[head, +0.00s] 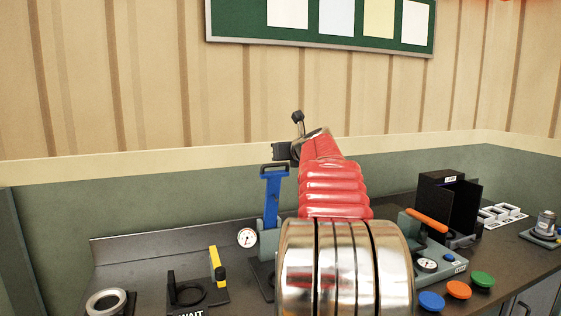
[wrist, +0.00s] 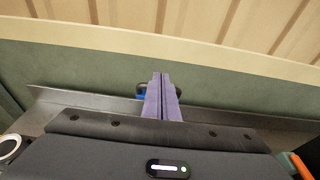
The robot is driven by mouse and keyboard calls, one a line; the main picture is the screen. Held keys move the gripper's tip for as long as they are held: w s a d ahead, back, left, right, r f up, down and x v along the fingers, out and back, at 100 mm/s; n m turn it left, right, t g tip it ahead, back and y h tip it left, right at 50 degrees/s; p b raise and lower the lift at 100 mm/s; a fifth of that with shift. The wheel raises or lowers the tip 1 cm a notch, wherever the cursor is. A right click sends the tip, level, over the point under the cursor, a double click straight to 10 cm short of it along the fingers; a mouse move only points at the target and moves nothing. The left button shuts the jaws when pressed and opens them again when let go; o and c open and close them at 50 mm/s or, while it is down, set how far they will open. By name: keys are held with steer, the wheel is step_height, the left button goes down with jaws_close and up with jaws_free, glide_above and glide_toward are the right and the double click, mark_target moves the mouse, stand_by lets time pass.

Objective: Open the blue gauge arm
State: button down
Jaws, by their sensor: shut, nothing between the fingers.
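The blue gauge arm (head: 272,198) stands upright on its dark base in the head view, just left of my red and chrome arm. A round white gauge dial (head: 247,237) is beside its lower part. In the wrist view, a small part of the blue gauge arm (wrist: 141,96) shows at the left of my purple fingers, mostly hidden behind them. My gripper (wrist: 160,76) is shut and empty, with its fingertips in front of the blue arm's top. I cannot tell whether they touch it. In the head view my own arm hides the fingers.
A yellow-handled fixture (head: 217,264) and a grey ring (head: 106,302) stand to the left. To the right are an orange-handled gauge fixture (head: 427,222), a black box (head: 446,204) and blue, orange and green buttons (head: 458,290). A green wall (head: 170,198) closes off the back.

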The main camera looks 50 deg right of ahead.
step_height(320, 180, up, 6)
steer(key=s+a, duration=0.1)
steer(key=shift+s, duration=0.3)
stand_by(0.6)
step_height(320, 180, down, 11)
steer(key=s+a+n+g+y, duration=0.2)
steer(key=n+g, duration=0.1)
steer(key=n, duration=0.7)
steer(key=s+a+f+n+g+y, duration=0.1)
steer(key=a+f+n+g+y, duration=0.1)
steer(key=a+f+n, duration=0.95)
steer(key=s+a+f+n+g+y, duration=0.1)
steer(key=s+a+f+n, duration=0.3)
steer(key=a, duration=1)
steer(key=s+a+f+n+g+y, duration=0.1)
steer(key=s+a+f+n, duration=0.3)
steer(key=s+a+n, duration=0.4)
steer(key=s+a+f+n+y, duration=0.1)
steer(key=s+a+f+n, duration=0.3)
steer(key=a, duration=1.5)
steer(key=s+n, duration=0.2)
steer(key=n, duration=0.2)
steer(key=shift+a+f+g+y, duration=0.3)
steer(key=shift+f+g, duration=0.1)
